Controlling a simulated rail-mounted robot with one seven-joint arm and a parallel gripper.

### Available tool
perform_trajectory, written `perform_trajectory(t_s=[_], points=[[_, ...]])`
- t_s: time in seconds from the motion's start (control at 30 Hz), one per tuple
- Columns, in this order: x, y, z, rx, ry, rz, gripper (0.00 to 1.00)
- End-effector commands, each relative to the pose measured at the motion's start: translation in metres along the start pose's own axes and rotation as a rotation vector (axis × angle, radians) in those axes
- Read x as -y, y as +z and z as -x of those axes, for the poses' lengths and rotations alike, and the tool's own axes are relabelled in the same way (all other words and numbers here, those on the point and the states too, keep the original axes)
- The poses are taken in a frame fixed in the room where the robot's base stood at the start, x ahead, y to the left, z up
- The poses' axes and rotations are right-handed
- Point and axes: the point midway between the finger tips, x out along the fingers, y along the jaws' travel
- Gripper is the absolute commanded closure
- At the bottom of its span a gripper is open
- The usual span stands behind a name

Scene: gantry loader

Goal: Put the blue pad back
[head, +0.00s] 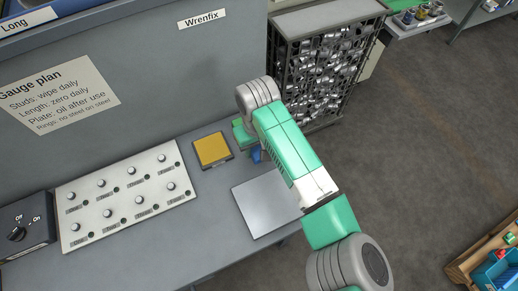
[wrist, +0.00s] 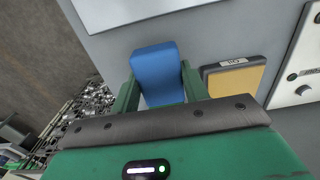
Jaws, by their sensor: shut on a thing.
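The blue pad (wrist: 156,72) is a rounded blue block between the two green fingers of my gripper (wrist: 160,84) in the wrist view. My gripper is shut on it. In the head view only a small part of the blue pad (head: 257,155) shows beside my arm, which hides the rest. It is at the right part of the bench, between the yellow pad (head: 212,150) and the arm, behind the grey metal plate (head: 262,207). I cannot tell whether the blue pad touches the bench or hangs just above it.
The yellow pad sits in a dark labelled tray (wrist: 205,72), close to my gripper's right finger in the wrist view. A white board with several studs (head: 125,195) and a switch box (head: 25,228) stand left. A wire crate of metal parts (head: 330,75) stands beyond the bench.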

Motion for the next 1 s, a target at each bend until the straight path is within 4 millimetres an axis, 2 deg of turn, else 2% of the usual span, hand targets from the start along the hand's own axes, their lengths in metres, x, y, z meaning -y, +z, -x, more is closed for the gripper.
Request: perform_trajectory(t_s=[0.33, 0.47, 0.53, 0.87, 0.9, 1.0], points=[[-0.011, -0.016, -0.003, -0.001, 0.001, -0.001, 0.80], [-0.011, -0.014, -0.032, 0.003, 0.000, 0.000, 0.80], [-0.011, -0.014, -0.039, 0.002, 0.001, 0.000, 0.80], [-0.010, -0.014, -0.040, 0.001, -0.002, -0.001, 0.80], [-0.010, -0.014, -0.040, 0.000, -0.001, -0.001, 0.49], [-0.010, -0.014, -0.040, 0.000, -0.001, 0.000, 0.34]])
